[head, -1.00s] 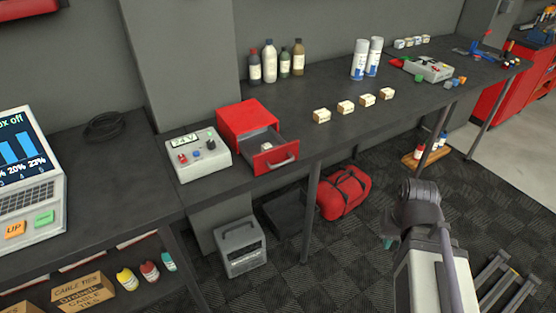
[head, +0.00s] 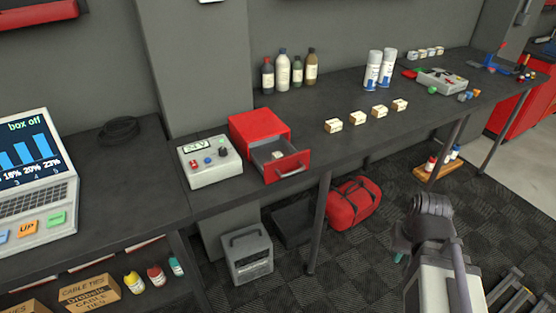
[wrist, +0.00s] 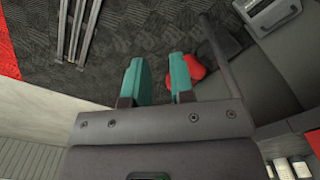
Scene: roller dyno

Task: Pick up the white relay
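A small white block (head: 279,155), which looks like a relay, lies inside the open drawer of the red drawer box (head: 258,124) on the bench. Several similar white and tan blocks (head: 357,118) stand in a row on the bench to its right; I cannot tell which of these the task calls the white relay. My gripper (wrist: 159,76) shows two teal fingers held apart with nothing between them in the wrist view. In the head view it hangs low in front of the bench, far from the drawer, mostly hidden by my arm.
A meter box (head: 209,161) with knobs stands left of the drawer box, and a laptop (head: 35,180) further left. Bottles (head: 283,70) and spray cans (head: 373,70) stand behind. A red bag (head: 352,203) and a grey case (head: 247,256) are on the floor under the bench.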

